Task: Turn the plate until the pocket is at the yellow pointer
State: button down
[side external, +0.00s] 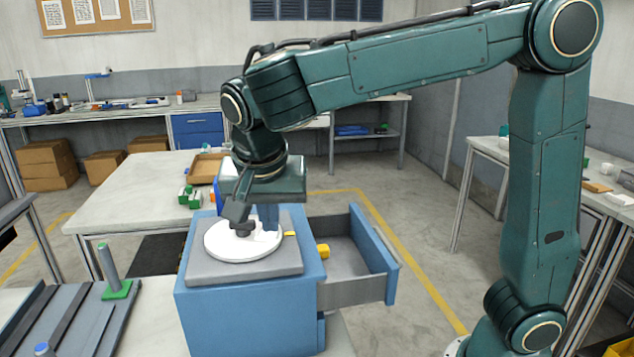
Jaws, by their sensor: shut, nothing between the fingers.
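The round white plate (222,250) lies on a grey square top on the blue cabinet (235,312). The small yellow pointer (290,234) is at the plate's right edge. My gripper (242,230) is shut and empty, pointing down over the upper middle of the plate. A dark knob-like piece is at its tips, and I cannot tell whether they touch the plate. A light blue upright piece (269,217) stands behind the fingers. I cannot make out the pocket; the gripper covers part of the plate.
An open drawer (345,290) sticks out on the cabinet's right, with a yellow piece (322,250) at its inner end. A dark rack (75,325) with a grey post on a green base (117,290) stands at left. A pale table (130,200) holds a brown tray behind.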

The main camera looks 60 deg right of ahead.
aim_at(268, 244)
jog(key=shift+v, duration=1.7)
jog(key=a, duration=0.1)
jog(key=w+a+m, duration=0.1)
jog(key=shift+w+a+g, duration=0.1)
jog(key=shift+a+g, duration=0.2)
jog(key=shift+w+d+f, duration=0.1)
jog(key=shift+f, duration=0.05)
jog(key=x, duration=1)
jog(key=shift+d, duration=0.1)
jog(key=shift+w+d+r, duration=0.2)
jog(key=shift+w+d, duration=0.25)
jog(key=shift+d, duration=0.45)
jog(key=shift+w+d, duration=0.45)
jog(key=shift+d, duration=0.35)
